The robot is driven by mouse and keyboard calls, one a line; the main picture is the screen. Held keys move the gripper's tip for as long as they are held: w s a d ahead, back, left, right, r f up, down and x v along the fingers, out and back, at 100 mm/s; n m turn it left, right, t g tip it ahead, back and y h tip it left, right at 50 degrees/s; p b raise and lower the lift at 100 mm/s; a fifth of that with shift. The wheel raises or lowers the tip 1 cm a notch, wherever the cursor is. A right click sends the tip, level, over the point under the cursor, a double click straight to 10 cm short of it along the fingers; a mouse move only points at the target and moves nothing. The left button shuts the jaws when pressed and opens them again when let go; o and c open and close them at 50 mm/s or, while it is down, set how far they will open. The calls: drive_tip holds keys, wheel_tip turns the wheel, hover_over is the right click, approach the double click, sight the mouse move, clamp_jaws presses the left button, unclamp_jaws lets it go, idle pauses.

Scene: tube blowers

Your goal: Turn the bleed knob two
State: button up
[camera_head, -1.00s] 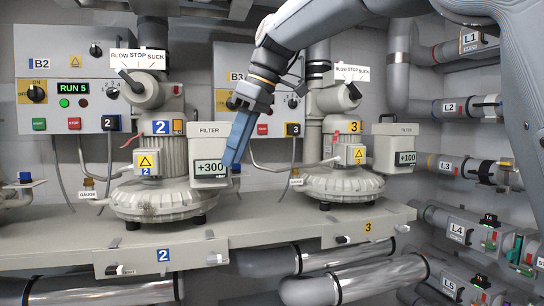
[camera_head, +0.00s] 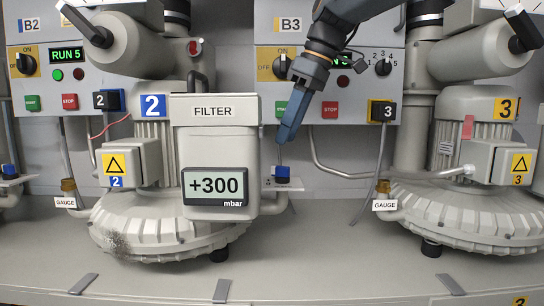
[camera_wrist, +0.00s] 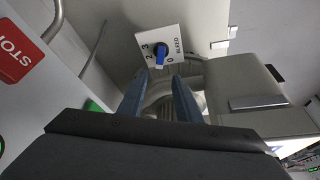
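The bleed knob of blower 2 (camera_head: 283,172) is a small blue knob on a pale bracket, just right of the blower 2 filter box (camera_head: 213,111). In the wrist view the blue knob (camera_wrist: 159,57) sits on a white plate marked BLEED (camera_wrist: 157,47) with numbers around it; its exact setting is hard to read. My gripper (camera_head: 285,140) points down above the knob, apart from it in the head view. In the wrist view my gripper (camera_wrist: 160,76) has two blue-grey fingers spread with a gap between, and the knob shows beyond the tips. Nothing is held.
The filter box display (camera_head: 216,186) reads +300 mbar. Panel B3 (camera_head: 340,85), with buttons and a dial, is behind my gripper. Blower 3 (camera_head: 470,205) stands at the right. Another blue knob (camera_head: 9,171) is at the far left. The bench between the blowers is mostly clear.

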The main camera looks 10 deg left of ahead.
sight(273, 166)
drive_tip(key=shift+w+a+f, duration=0.15)
drive_tip(key=shift+a+f, duration=0.05)
drive_tip(key=shift+p+x, duration=1.4)
drive_tip(key=shift+x, duration=2.3)
drive_tip(key=shift+d, duration=0.1)
clamp_jaws()
